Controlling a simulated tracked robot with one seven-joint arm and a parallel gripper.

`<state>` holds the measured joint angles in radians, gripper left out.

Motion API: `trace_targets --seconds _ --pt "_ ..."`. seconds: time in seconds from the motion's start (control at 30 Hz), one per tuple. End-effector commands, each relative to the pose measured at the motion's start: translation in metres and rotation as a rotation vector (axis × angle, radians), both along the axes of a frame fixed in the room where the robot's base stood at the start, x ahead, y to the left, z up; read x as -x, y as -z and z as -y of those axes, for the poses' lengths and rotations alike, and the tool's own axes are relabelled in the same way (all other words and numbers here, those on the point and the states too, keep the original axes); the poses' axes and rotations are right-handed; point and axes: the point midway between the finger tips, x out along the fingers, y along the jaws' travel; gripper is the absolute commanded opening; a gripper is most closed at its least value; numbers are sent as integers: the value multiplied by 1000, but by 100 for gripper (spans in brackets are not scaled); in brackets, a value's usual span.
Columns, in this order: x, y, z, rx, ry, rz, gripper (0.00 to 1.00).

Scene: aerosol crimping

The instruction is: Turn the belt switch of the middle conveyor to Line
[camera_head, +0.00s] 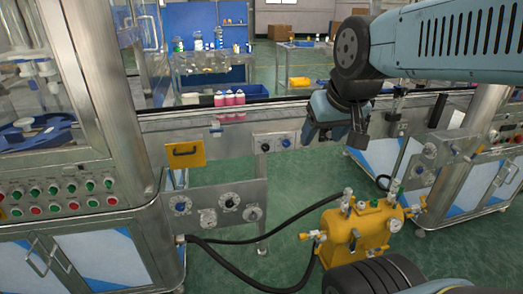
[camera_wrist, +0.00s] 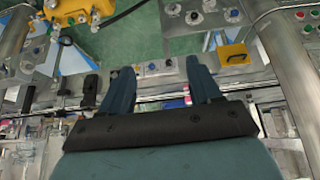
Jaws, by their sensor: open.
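The middle conveyor (camera_head: 320,108) runs across between two steel machines. On its front rail are two small round switches on square plates, a dark one (camera_head: 264,146) and a blue one (camera_head: 286,142). I cannot read their labels or tell which is the belt switch or its setting. My gripper (camera_head: 333,142) hangs in front of the rail, just right of the blue switch in the head view. In the wrist view my gripper (camera_wrist: 159,65) is open and empty, and small switch plates (camera_wrist: 160,65) appear between its fingertips. Contact is not visible.
Pink-capped cans (camera_head: 229,101) stand on the conveyor. A yellow pump unit (camera_head: 358,232) with black hoses stands on the floor below my arm.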

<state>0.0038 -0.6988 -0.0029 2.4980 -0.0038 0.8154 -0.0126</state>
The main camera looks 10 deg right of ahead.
Motion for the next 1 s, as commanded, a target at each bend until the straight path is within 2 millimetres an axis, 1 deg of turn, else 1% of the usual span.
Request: trace_targets --seconds 0.03,0.07,0.3,0.5,0.7,0.8,1.0 --pt "-14 4 1 3 -1 11 63" --pt "-24 7 1 5 -2 22 63" --pt "-106 30 0 25 -18 144 63" --pt "-168 56 0 36 -34 249 63" --pt "-222 87 -1 40 -51 353 63" --pt "-245 104 -2 39 -59 406 63" --pt "-283 141 -3 32 -70 511 63"
